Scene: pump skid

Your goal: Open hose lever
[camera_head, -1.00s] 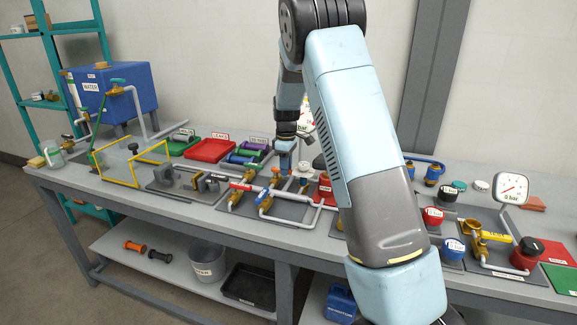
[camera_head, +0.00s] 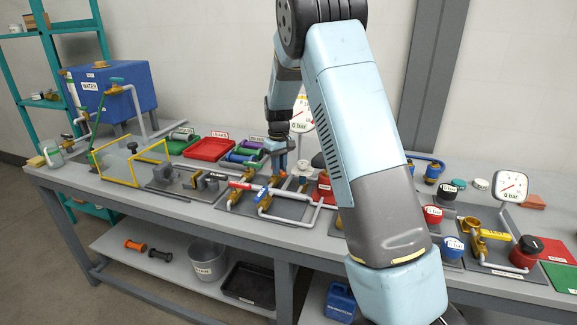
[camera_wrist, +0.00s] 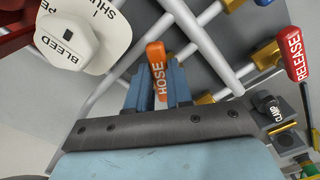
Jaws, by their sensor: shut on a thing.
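The orange lever marked HOSE (camera_wrist: 159,80) stands between the fingers of my gripper (camera_wrist: 158,92) in the wrist view. The fingers are closed on its sides, and its rounded end sticks out past them. In the head view my gripper (camera_head: 278,164) is down at the pipework in the middle of the bench, in front of a 0 bar gauge (camera_head: 302,115). The lever's lower part and pivot are hidden by the fingers.
A white BLEED knob (camera_wrist: 68,42) is close on the left in the wrist view. A red RELEASE! lever (camera_wrist: 294,58) and a black CLAMP knob (camera_wrist: 268,108) are on the right. White pipes (camera_wrist: 205,45) run just beyond the fingers. A red tray (camera_head: 208,149) lies farther back.

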